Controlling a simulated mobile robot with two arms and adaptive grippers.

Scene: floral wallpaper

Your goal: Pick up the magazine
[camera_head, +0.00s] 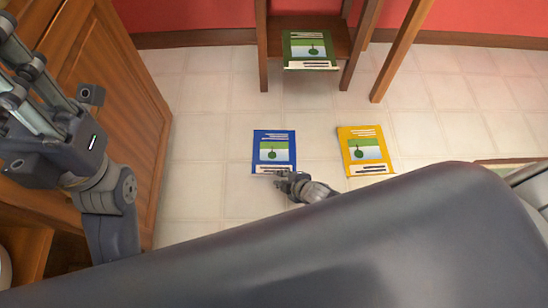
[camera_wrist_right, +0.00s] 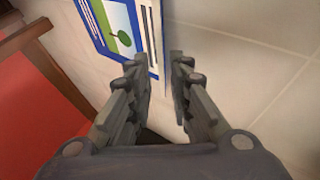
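A blue magazine (camera_head: 274,148) with a green-and-white picture lies on the tiled floor, or just above it; I cannot tell which. My right gripper (camera_head: 280,180) is at its near edge in the head view. In the right wrist view the blue magazine (camera_wrist_right: 118,25) stretches up and left from the fingertips (camera_wrist_right: 161,62). Its edge reaches between the two fingers, which stand a narrow gap apart. Whether they press on it is unclear. A yellow magazine (camera_head: 364,151) lies on the floor to the right. My left gripper (camera_head: 22,72) is raised at the left, apparently open and empty.
A third, green magazine (camera_head: 308,50) lies on the low shelf of a wooden stand (camera_head: 263,50) at the back. A wooden cabinet (camera_head: 125,90) stands at the left, beside my left arm. The floor between the magazines and stand is clear.

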